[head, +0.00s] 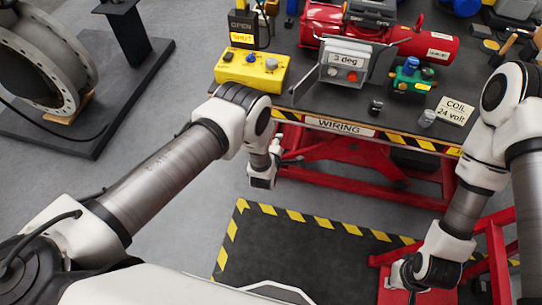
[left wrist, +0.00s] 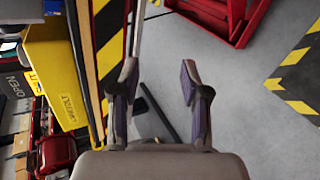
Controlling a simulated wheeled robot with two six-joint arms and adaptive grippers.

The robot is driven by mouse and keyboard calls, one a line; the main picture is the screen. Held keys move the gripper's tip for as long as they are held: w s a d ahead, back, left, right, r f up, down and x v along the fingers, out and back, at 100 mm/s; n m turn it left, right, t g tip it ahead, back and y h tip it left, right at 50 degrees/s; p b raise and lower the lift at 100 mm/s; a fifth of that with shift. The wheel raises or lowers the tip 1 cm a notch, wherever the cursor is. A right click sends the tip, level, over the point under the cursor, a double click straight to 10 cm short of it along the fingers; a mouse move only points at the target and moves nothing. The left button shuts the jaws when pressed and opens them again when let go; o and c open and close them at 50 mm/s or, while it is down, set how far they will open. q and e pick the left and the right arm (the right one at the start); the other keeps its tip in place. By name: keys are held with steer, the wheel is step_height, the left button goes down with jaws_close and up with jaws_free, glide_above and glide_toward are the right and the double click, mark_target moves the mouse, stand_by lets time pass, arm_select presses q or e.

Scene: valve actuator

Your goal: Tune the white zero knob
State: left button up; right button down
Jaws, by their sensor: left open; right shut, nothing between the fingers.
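A grey control box (head: 345,64) with a "3 deg" display stands on the table. Its face has a small white knob (head: 332,71) and a red knob (head: 352,77). A yellow box (head: 250,72) to its left carries a blue and a white knob on top; its side also shows in the left wrist view (left wrist: 48,70). My left gripper (left wrist: 159,72) is open and empty beside the table's front edge, below the yellow box and apart from the knobs. My right gripper (head: 408,282) is shut and empty, low at the bottom right, far from the control box.
A red cylinder (head: 438,48) lies behind the control box. A green fitting (head: 410,78), a black knob (head: 375,107), a grey knob (head: 427,118) and a "COIL 24 volt" label (head: 454,110) are at the right. The striped front edge (head: 432,146) bounds the table.

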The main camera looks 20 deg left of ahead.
arm_select(q)
steer(key=shift+s+a+f+m+g, duration=0.25)
steer(key=shift+s+a+f+m, duration=0.2)
steer(key=shift+s, duration=0.15)
steer(key=shift+s+a+f+m+g, duration=0.25)
steer(key=shift+s+a+f+m, duration=0.1)
steer(key=shift+s+a, duration=0.15)
